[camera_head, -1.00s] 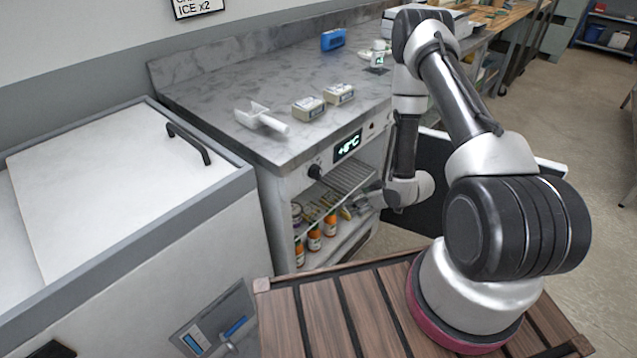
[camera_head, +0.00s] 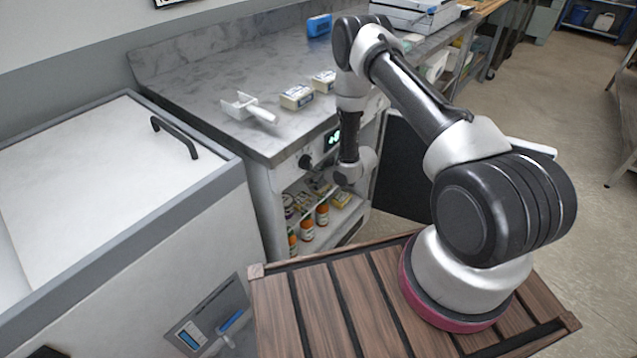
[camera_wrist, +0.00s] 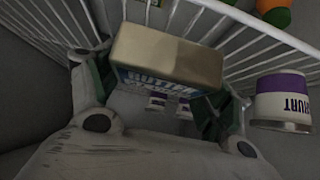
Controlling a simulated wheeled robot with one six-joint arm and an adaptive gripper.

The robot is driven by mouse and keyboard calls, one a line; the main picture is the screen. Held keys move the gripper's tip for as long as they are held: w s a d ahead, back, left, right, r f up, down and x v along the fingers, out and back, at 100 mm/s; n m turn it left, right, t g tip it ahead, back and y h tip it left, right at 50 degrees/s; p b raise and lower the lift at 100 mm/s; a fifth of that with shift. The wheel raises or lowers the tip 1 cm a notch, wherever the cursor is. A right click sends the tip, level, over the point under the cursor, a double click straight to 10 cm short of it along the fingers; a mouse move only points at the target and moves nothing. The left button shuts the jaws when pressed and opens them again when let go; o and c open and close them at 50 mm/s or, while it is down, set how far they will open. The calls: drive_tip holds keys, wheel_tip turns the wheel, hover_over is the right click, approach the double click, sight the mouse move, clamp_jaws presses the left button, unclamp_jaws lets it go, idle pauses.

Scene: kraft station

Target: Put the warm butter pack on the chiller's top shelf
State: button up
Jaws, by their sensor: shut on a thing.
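In the wrist view my gripper (camera_wrist: 160,88) is shut on a butter pack (camera_wrist: 168,55), a cream and tan block with blue lettering, held between its green-padded fingers. The white wire shelf (camera_wrist: 270,38) shows close behind the pack; whether they touch I cannot tell. In the head view my wrist reaches into the open front of the chiller (camera_head: 268,195), below its lit display, and the gripper is hidden there.
A yogurt cup (camera_wrist: 283,102) stands right of my gripper. Juice bottles (camera_head: 307,230) stand low in the chiller. The chiller's dark door (camera_head: 403,165) stands open at right.

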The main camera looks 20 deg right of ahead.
drive_tip(key=shift+w+a+f, duration=0.1)
drive_tip(key=shift+w+f, duration=0.05)
drive_tip(key=shift+f, duration=1.1)
drive_tip(key=shift+f, duration=0.2)
drive_tip(key=o, duration=1.3)
drive_tip(key=shift+r, duration=0.1)
drive_tip(key=shift+r, duration=0.2)
drive_tip(key=v, duration=1.2)
